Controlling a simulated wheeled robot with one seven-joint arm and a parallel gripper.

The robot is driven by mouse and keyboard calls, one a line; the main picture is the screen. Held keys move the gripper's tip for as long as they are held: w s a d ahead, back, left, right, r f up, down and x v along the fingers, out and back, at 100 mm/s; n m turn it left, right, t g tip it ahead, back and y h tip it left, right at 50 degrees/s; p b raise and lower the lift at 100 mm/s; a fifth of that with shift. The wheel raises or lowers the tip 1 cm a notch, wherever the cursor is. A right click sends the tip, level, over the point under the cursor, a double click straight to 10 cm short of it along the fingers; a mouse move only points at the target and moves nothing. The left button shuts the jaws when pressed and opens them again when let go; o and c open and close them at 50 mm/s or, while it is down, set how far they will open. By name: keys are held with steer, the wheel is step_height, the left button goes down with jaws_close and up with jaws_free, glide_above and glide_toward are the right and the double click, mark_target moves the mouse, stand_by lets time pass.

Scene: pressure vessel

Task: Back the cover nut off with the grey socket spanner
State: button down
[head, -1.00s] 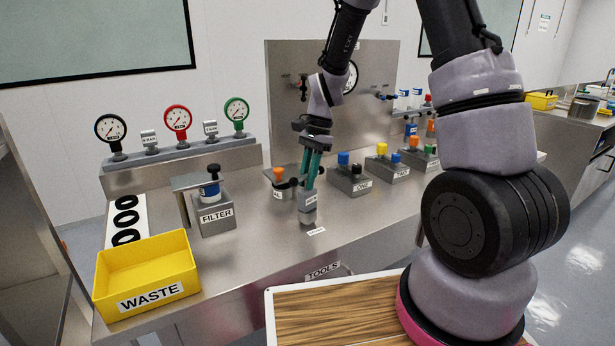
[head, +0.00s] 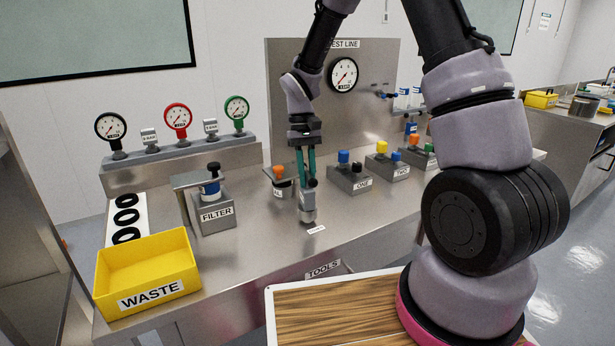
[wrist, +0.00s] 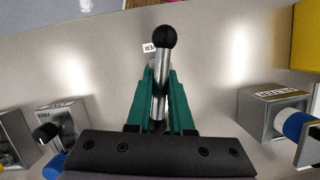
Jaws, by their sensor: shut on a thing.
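My gripper (head: 307,180) points down over the front middle of the bench, its green fingers shut on the grey socket spanner (head: 307,207). In the wrist view, the spanner (wrist: 161,75) is a bright metal bar with a black ball end, between the fingers (wrist: 158,95). Its lower end is close to the bench top; I cannot tell whether it touches. I cannot tell for certain which piece is the cover nut.
The yellow waste bin (head: 147,272) stands at the front left, beside a white strip with black rings (head: 126,217). Labelled blocks with coloured knobs (head: 349,178) stand to the right. Gauges (head: 177,121) line the back. Bench between spanner and filter is clear.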

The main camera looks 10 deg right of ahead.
steer(key=shift+n, duration=0.3)
steer(key=shift+r, duration=0.1)
steer(key=shift+r, duration=3.4)
